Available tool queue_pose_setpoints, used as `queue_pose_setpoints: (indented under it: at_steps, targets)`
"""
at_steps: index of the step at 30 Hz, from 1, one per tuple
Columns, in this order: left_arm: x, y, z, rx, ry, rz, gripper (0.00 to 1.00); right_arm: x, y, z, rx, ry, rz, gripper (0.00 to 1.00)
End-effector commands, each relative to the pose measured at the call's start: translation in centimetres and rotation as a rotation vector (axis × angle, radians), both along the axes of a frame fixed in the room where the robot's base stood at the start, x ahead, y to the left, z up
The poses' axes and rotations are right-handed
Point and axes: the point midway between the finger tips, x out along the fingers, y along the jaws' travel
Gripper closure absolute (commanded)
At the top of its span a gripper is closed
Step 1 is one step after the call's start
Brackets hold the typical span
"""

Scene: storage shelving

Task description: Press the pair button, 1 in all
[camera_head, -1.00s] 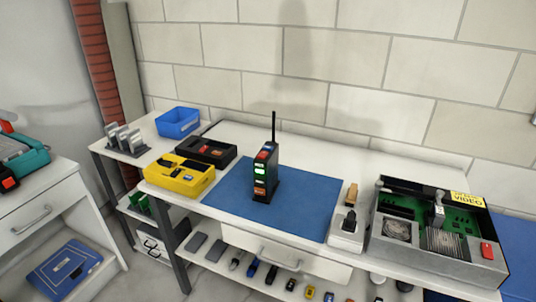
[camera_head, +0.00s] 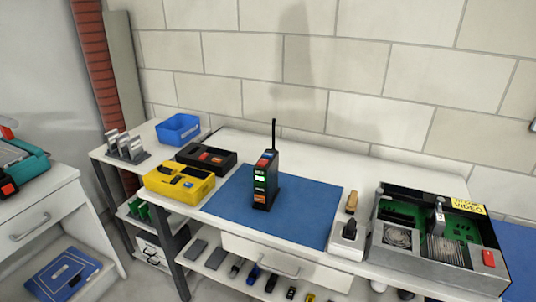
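A black upright device (camera_head: 265,182) with a thin antenna stands on a blue mat (camera_head: 309,211) on the white workbench. Its front carries small lit green panels (camera_head: 260,178) and an orange patch (camera_head: 260,198) near the bottom. A red and blue area shows at its top. I cannot tell which part is the pair button, as the labels are too small to read. Neither of my grippers is in view.
A yellow case (camera_head: 180,184), a black case (camera_head: 206,158) and a blue bin (camera_head: 178,129) stand left of the mat. A white plug box (camera_head: 347,241) and an open metal case (camera_head: 440,240) with green boards stand right. Small items fill the shelf below.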

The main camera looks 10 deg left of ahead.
Motion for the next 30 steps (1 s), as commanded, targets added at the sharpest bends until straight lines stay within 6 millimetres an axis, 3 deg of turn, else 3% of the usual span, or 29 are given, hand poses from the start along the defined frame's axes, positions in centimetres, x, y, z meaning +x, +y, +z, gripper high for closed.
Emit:
queue_pose_setpoints:
  at_steps: [12,30]
  targets:
    - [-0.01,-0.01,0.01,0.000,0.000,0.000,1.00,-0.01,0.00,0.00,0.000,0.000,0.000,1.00]
    - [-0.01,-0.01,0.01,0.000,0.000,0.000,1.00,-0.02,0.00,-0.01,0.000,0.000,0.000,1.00]
